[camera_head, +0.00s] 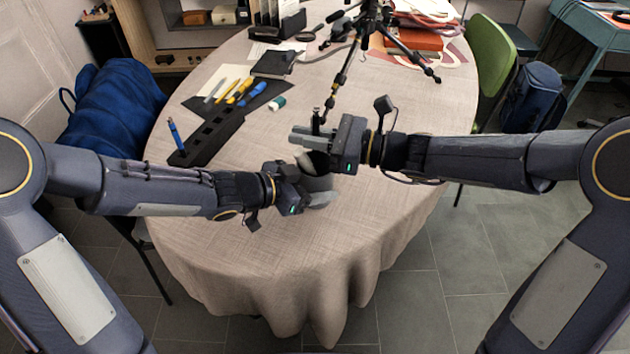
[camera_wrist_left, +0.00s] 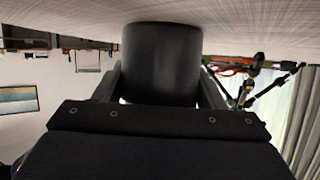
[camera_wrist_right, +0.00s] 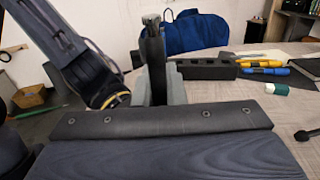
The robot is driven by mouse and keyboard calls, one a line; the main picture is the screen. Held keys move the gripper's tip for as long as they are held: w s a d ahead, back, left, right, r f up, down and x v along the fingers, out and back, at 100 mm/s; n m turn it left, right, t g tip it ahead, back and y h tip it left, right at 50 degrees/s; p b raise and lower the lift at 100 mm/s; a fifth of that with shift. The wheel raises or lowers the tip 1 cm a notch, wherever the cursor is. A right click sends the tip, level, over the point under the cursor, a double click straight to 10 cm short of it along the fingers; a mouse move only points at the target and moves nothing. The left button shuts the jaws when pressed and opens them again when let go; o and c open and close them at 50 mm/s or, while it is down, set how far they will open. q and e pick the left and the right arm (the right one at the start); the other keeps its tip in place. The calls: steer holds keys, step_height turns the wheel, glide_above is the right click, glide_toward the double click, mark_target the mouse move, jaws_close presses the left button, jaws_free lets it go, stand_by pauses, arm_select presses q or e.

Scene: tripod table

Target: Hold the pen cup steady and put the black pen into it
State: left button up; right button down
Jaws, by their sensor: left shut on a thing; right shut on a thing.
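The dark pen cup (camera_head: 318,162) stands near the middle of the table and is partly hidden by my grippers. In the left wrist view the black cup (camera_wrist_left: 162,62) fills the space between my fingers. My left gripper (camera_head: 312,192) is shut on it. My right gripper (camera_head: 308,137) is shut on the black pen (camera_head: 316,117) above the cup. In the right wrist view the pen (camera_wrist_right: 153,62) is upright between my fingers, its grey end up. The pen's lower end is hidden, so I cannot tell whether it is inside the cup.
A black slotted holder (camera_head: 207,140) with an upright blue pen (camera_head: 175,133) lies left. Yellow and blue markers (camera_head: 240,90) and a green-white piece (camera_head: 277,103) lie behind it. A small tripod (camera_head: 370,35) stands at the back. The front of the table is clear.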

steer(key=shift+f, duration=0.3)
steer(key=c, duration=1.4)
jaws_free()
steer(key=v, duration=1.2)
